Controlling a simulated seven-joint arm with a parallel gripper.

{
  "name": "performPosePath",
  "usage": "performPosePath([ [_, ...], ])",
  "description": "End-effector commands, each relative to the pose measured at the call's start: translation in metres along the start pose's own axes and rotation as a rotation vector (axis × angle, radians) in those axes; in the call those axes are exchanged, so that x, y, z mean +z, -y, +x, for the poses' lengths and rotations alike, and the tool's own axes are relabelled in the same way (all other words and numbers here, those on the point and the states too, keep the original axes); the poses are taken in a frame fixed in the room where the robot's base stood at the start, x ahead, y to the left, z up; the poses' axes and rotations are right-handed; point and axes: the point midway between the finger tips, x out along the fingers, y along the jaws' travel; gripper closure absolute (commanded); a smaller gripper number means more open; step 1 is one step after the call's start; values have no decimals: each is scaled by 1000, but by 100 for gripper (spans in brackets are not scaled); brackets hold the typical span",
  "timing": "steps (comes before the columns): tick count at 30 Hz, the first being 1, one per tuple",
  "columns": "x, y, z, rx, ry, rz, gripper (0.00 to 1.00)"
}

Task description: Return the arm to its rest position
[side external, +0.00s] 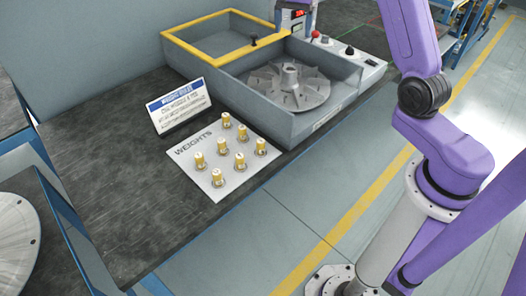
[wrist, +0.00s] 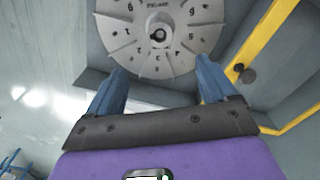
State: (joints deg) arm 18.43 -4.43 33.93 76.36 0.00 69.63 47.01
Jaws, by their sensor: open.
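My gripper (wrist: 160,80) shows in the wrist view with its two blue fingers spread wide apart and nothing between them. Beyond the fingertips lies the grey bladed impeller wheel (wrist: 178,18) with numbers on its face and a hub at its middle. In the side external view the impeller (side external: 290,86) sits in the grey open housing of the blower bench (side external: 335,98). My purple arm stands at the right of that view. My gripper is out of that frame, so its height above the wheel is hard to tell.
A white weights board (side external: 216,187) with several brass weights (side external: 240,161) lies on the dark table (side external: 110,190). A small sign (side external: 178,105) stands behind it. The yellow-edged lid frame (side external: 215,60) has a black knob (side external: 254,42). A control panel (side external: 345,55) has red and black knobs.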

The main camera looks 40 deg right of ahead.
Motion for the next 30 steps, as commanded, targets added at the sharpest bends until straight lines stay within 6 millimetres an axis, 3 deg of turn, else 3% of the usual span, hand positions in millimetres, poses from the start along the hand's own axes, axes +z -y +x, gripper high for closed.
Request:
performPosePath([
  [3, -1, 0, -17, -3, -2, 1, 15],
  [8, 0, 0, -29, -1, -1, -2, 15],
  [13, 22, 7, -34, -2, -1, -84, 15],
  [22, 123, 15, -41, -6, -4, -487, 15],
  [30, 214, -11, -40, -12, -7, -871, 15],
])
